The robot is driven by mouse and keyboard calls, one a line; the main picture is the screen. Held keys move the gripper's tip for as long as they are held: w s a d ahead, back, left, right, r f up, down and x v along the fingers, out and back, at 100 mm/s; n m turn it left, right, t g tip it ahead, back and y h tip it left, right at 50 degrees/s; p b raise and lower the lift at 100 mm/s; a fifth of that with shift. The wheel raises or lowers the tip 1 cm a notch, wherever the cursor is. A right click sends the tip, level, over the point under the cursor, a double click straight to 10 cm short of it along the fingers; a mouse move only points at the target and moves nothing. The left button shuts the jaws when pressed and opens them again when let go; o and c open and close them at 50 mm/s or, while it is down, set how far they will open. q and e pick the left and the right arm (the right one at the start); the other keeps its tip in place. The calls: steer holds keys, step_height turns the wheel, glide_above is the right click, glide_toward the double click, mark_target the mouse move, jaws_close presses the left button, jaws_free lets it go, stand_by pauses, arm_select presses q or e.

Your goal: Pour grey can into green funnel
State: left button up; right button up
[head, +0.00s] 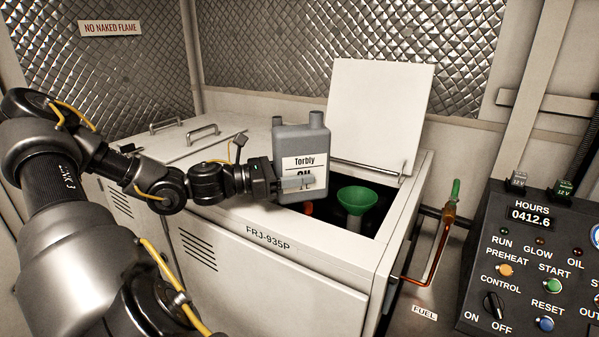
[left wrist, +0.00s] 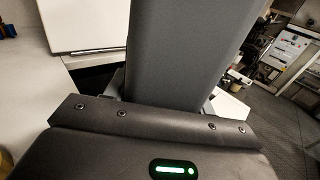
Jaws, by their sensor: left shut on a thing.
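The grey can (head: 301,143) is a grey oil container with a white label reading "Torbly". My left gripper (head: 297,183) is shut on its lower part, and the can is upright, with its spout at the upper right. It is held over the left side of the open hatch, left of the green funnel. The can also fills the middle of the left wrist view (left wrist: 190,50). The green funnel (head: 357,199) stands upright in the dark opening on a pale neck. The can and funnel are apart in the picture. My right gripper is not in view.
The raised white lid (head: 380,115) stands behind the opening. The white cabinet (head: 262,262) surrounds it, with metal handles (head: 203,133) on top. A copper pipe with a green-handled valve (head: 449,210) and a control panel (head: 537,262) are at the right.

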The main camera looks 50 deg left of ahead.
arm_select(q)
steer(key=shift+f+b, duration=0.1)
steer(key=shift+b, duration=0.4)
steer(key=shift+r+g+p, duration=0.3)
steer(key=shift+r+p, duration=0.4)
steer(key=shift+p, duration=0.45)
steer(key=shift+s+r+y+p, duration=0.1)
steer(key=shift+r+y+p, duration=0.2)
steer(key=shift+p, duration=0.25)
steer(key=shift+s+f+g, duration=0.1)
steer(key=shift+f+g, duration=0.2)
steer(key=shift+g, duration=0.1)
steer(key=shift+a+f, duration=0.1)
steer(key=shift+a, duration=0.05)
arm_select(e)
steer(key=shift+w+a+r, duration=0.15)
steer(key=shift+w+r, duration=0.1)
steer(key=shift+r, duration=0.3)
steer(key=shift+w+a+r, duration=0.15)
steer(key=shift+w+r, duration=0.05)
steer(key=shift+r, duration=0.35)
